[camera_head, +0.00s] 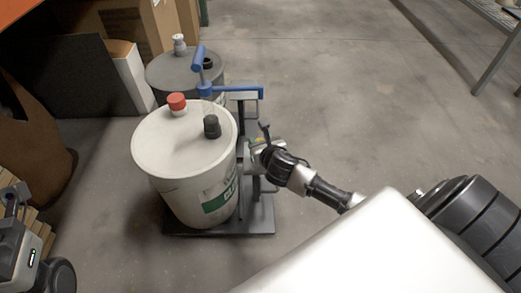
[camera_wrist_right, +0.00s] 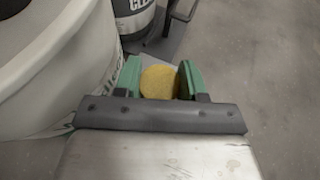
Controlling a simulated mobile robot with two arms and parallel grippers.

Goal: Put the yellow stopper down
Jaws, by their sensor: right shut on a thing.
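The yellow stopper (camera_wrist_right: 158,82) shows in the right wrist view as a round yellow disc between the green fingers of my right gripper (camera_wrist_right: 160,78), which is shut on it. In the head view my right gripper (camera_head: 256,153) is beside the right wall of the white drum (camera_head: 178,150), and I cannot make out the stopper clearly there. The white drum has a red cap (camera_head: 177,101) and a black cap (camera_head: 212,127) on its lid. My left gripper (camera_head: 14,198) is at the left edge of the head view, and its jaw state is unclear.
A grey drum (camera_head: 168,73) stands behind the white one. A blue-handled tool (camera_head: 231,91) rises near both drums. The white drum stands on a dark base (camera_head: 258,222). Cardboard boxes (camera_head: 130,24) are at the back left. The concrete floor (camera_head: 350,100) to the right is clear.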

